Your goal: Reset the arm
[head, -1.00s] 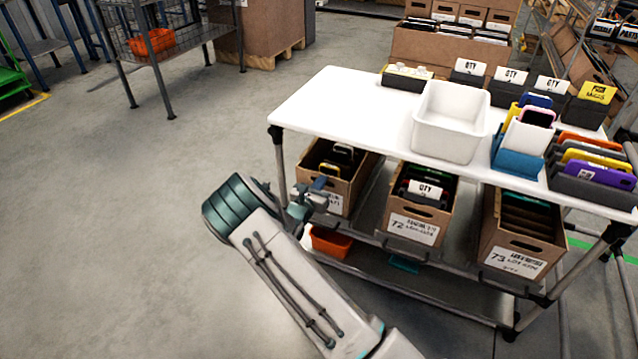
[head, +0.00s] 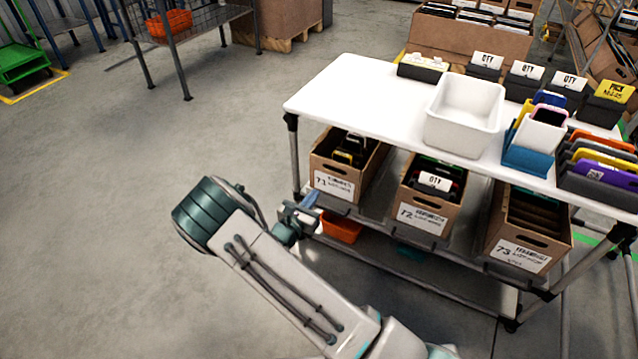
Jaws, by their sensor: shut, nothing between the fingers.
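My gripper (head: 312,208) is at the end of my folded arm, low in the middle of the head view, in front of the left end of the cart. It is small and partly turned away, and its fingers look closed with nothing held. The carton marked 71 (head: 333,186) stands tilted on the cart's middle shelf, just behind and above my gripper. The carton marked 72 (head: 422,218) and the carton marked 73 (head: 520,254) stand tilted to its right.
The white cart top (head: 345,92) carries a white bin (head: 465,115), a blue holder (head: 527,158) and several dark holders. An orange bin (head: 341,229) sits on the lower shelf, near my gripper. Open floor (head: 90,220) lies to the left. A wire rack (head: 205,22) stands behind.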

